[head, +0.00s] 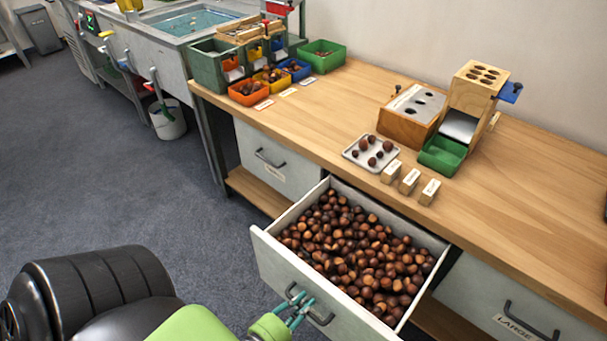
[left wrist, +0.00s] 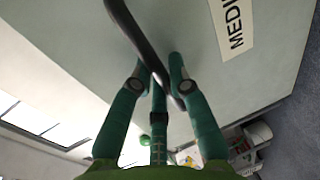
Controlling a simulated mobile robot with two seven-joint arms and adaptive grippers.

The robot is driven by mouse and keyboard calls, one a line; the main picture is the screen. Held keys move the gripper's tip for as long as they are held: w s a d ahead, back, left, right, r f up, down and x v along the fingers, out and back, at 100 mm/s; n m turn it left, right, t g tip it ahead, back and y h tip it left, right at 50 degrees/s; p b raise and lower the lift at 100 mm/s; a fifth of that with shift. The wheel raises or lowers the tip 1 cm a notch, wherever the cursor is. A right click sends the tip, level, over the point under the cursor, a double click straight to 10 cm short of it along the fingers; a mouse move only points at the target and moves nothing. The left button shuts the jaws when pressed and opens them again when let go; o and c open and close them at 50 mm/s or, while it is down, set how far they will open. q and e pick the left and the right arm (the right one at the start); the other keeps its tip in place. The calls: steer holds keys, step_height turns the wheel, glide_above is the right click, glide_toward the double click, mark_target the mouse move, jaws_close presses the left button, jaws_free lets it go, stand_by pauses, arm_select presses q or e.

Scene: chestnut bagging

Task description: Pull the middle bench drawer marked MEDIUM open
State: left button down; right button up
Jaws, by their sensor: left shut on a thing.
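The middle drawer (head: 272,262) stands pulled out from the bench, showing many brown chestnuts (head: 352,250) inside. Its front also fills much of the left wrist view, with a white label (left wrist: 232,24) partly cut off and reading "MEDI". The dark bar handle (head: 322,319) is on the drawer front. My left gripper (head: 299,308) is shut on this handle. In the left wrist view its green fingers (left wrist: 160,75) lie on either side of the dark handle (left wrist: 138,38). My right gripper is not in view.
The wooden bench top (head: 520,210) holds a tray of chestnuts (head: 352,156), small wooden label blocks (head: 410,181), a wooden device with a green bin (head: 442,156) and coloured bins. Closed drawers flank the open one: left (head: 290,172), and right, labelled LARGE (head: 490,290). Floor (head: 205,225) is clear left of the drawer.

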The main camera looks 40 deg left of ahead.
arm_select(q)
steer(key=c, duration=1.4)
jaws_free()
steer(key=shift+c, duration=0.2)
steer(key=v, duration=1.2)
steer(key=shift+f, duration=0.1)
